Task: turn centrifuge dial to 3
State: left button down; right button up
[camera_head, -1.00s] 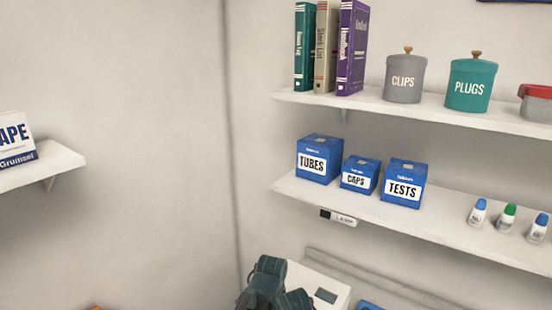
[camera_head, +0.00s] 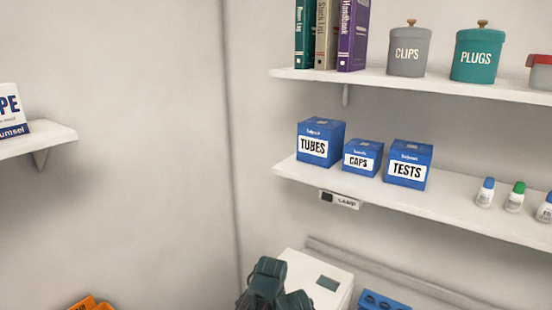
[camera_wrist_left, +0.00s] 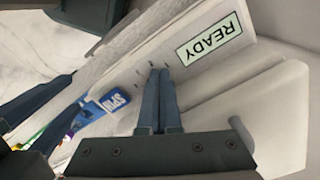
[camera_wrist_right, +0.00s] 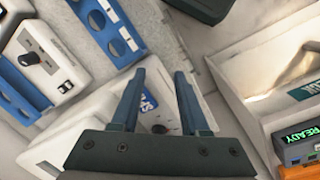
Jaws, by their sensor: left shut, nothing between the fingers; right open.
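In the left wrist view a white machine, apparently the centrifuge (camera_wrist_left: 215,85), shows a pale READY screen (camera_wrist_left: 209,42) and a blue SPIN label (camera_wrist_left: 114,101). Short dark tick marks lie around the tips of my left gripper (camera_wrist_left: 160,72), which is shut with nothing held. The dial is not clearly visible; my fingers cover the area inside the ticks. A white machine with a grey screen shows in the head view (camera_head: 315,276), partly behind my dark arm. My right gripper (camera_wrist_right: 159,74) is open and empty, with a blue label (camera_wrist_right: 148,103) on a white surface beyond its fingers.
In the right wrist view, a white device with a black knob (camera_wrist_right: 31,59) and a blue rack (camera_wrist_right: 109,28) are left; a device with a green READY screen (camera_wrist_right: 300,134) is right. Above the machine, a shelf (camera_head: 445,211) holds blue boxes and small bottles.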

pick_arm(q)
jog(key=shift+d, duration=0.25)
dwell(0.5)
jog(key=shift+s+d, duration=0.35)
jog(key=shift+s, duration=0.2)
dwell(0.5)
jog(key=shift+s+a, duration=0.2)
jog(key=shift+s, duration=0.05)
jog(key=shift+a+r, duration=0.1)
notch_tip(320, 180, up, 6)
jog(key=p, duration=0.6)
jog(key=shift+a, duration=0.1)
